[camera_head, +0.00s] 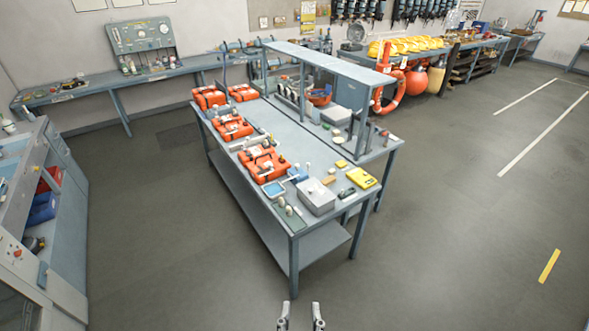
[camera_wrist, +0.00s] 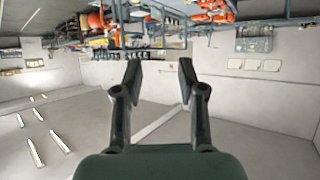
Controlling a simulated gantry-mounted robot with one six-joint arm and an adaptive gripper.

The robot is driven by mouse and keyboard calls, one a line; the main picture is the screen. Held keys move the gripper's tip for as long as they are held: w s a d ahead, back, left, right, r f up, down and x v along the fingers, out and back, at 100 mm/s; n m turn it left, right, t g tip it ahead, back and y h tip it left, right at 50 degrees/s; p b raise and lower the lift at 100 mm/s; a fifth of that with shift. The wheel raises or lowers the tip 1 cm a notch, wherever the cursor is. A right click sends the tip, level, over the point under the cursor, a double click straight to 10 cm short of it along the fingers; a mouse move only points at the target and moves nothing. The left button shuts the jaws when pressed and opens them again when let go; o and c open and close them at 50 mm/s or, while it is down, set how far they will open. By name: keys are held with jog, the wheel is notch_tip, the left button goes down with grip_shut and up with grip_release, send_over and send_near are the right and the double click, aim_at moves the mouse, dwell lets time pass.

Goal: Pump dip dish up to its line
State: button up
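A small square blue tray with a pale inside (camera_head: 274,189) lies near the front left corner of the workbench; it looks like the dip dish. Its line and any liquid are too small to make out. A small blue and white item (camera_head: 298,174) stands just behind it; I cannot tell whether it is the pump. My gripper (camera_head: 301,318) is at the bottom edge of the head view, in front of and well apart from the bench. Its two fingers are spread and empty, as the wrist view also shows (camera_wrist: 158,75).
The workbench (camera_head: 325,222) carries several orange cases (camera_head: 266,163), a grey box (camera_head: 316,197), a yellow case (camera_head: 361,178) and small loose parts. A raised shelf frame (camera_head: 320,59) stands along its back right side. The floor in front of the bench is clear.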

grip_shut()
dwell(1.3)
